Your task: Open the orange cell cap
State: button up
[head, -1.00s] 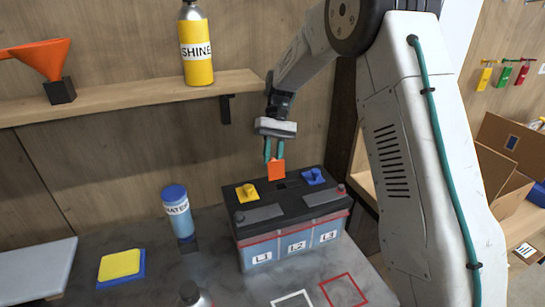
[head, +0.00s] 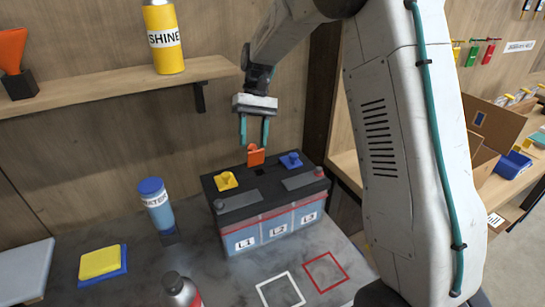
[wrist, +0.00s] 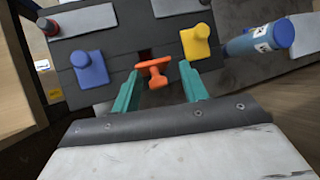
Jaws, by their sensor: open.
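The orange cell cap (head: 256,156) stands tipped up on the top of the black-lidded battery (head: 262,225), beside a dark opening. In the wrist view the orange cap (wrist: 154,72) shows between my fingertips, with the dark opening just beyond it. My gripper (head: 254,145) is open, with its teal fingers above and either side of the cap. I see a gap between the cap and the fingers in the wrist view (wrist: 160,85). The yellow cap (head: 225,180) and blue cap (head: 291,160) lie flat on the lid.
A yellow and blue pad (head: 101,262) lies at the left. A wooden shelf (head: 110,90) with a SHINE bottle (head: 163,38) is on the wall behind.

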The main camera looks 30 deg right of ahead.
aim_at(256, 150)
jog(key=s, duration=0.8)
jog(key=s+r, duration=0.1)
jog(key=s, duration=0.4)
jog(key=w+d+r+n+t, duration=0.1)
jog(key=w+r+t, duration=0.15)
jog(key=w, duration=0.35)
jog(key=w+d+r+n+t, duration=0.1)
jog(key=w+t, duration=0.2)
jog(key=w, duration=0.2)
jog(key=shift+h, duration=0.4)
jog(key=x, duration=0.6)
jog(key=shift+a+r, duration=0.1)
jog(key=shift+a, duration=0.1)
jog(key=shift+a+f, duration=0.1)
jog(key=shift+f, duration=0.5)
